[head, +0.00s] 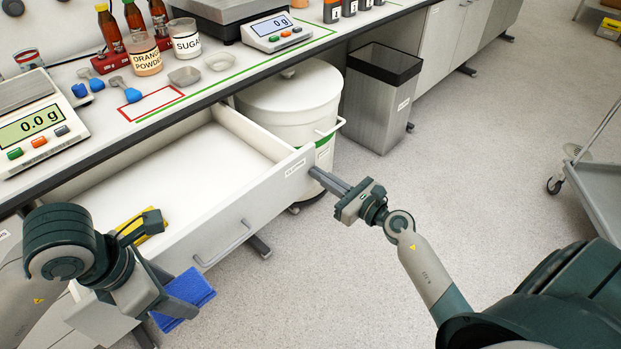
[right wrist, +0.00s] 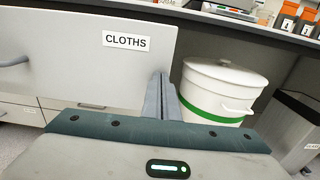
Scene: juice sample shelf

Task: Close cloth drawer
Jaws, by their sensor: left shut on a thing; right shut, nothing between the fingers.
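The cloth drawer (head: 230,205) is pulled out from under the bench, and its inside is mostly bare and white. Its front carries a bar handle (head: 225,248) and a CLOTHS label (right wrist: 126,41). My right gripper (head: 316,174) is shut and empty, with its fingertips at the right end of the drawer front; the right wrist view shows its fingers (right wrist: 162,98) by that edge, but I cannot tell if they touch. My left gripper (head: 170,302) is shut on a blue cloth (head: 190,292) in front of the drawer's left part. A yellow thing (head: 140,226) shows at the drawer's left end, partly hidden by my left arm.
A white lidded bin (head: 290,105) stands just right of the drawer, with a grey waste bin (head: 378,100) beyond it. The bench (head: 110,120) above holds scales, jars, bottles and scoops. A grey cart (head: 598,180) stands at the far right. Floor between is clear.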

